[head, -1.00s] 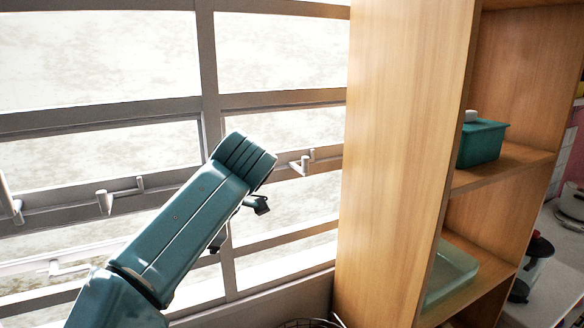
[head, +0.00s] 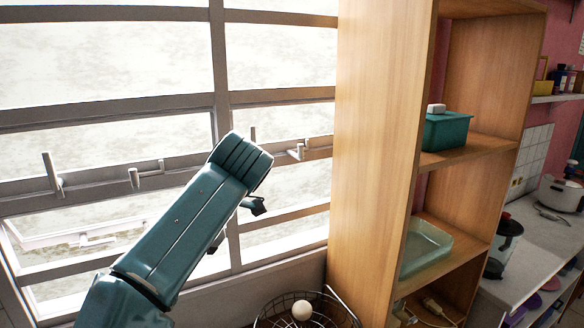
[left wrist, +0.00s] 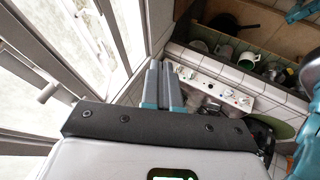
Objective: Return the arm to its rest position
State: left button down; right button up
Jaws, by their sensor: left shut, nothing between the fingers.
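My left arm (head: 190,225) comes in from the lower left of the head view, folded upward in front of the window. Its gripper cannot be made out there, as it is hidden behind the arm's links. In the left wrist view my left gripper (left wrist: 162,68) shows its two grey and teal fingers side by side, shut and empty. No object touches the fingers. My right gripper is in neither view.
A wooden open shelf (head: 375,150) stands right of the arm, holding a teal box (head: 446,132) and a pale glass dish (head: 425,250). A wire basket (head: 335,318) with a white ball (head: 302,310) is below. A barred window (head: 110,110) lies behind; a counter (head: 525,270) is right.

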pick_arm(q)
jog(key=w+a+f+g, duration=0.2)
jog(key=a+f+g, duration=0.1)
jog(key=a+f, duration=0.6)
jog(key=s+f+m+g+h, duration=0.1)
jog(key=s+f+m+g, duration=0.15)
jog(key=f, duration=1.05)
jog(key=s+f+m+g+h, duration=0.1)
jog(key=s+f+m, duration=0.2)
jog(key=f, duration=0.9)
jog(key=s+d+f+m+g+h, duration=0.1)
jog(key=s+d+f+m+h, duration=0.25)
jog(key=s+f, duration=0.65)
jog(key=s+d+f+m+t+h, duration=0.1)
jog(key=s+d+f+m+h, duration=0.25)
jog(key=s+d+f, duration=0.35)
jog(key=s+d+f+m+t+h, duration=0.15)
jog(key=s+d+m, duration=0.3)
jog(key=s, duration=0.55)
jog(key=w+m+t, duration=0.1)
jog(key=w, duration=0.1)
jog(key=w+f+m+t+b, duration=0.1)
jog(key=w+m, duration=0.1)
jog(key=shift+w+d+t, duration=0.15)
jog(key=shift+w+t, duration=0.05)
jog(key=shift+t, duration=0.2)
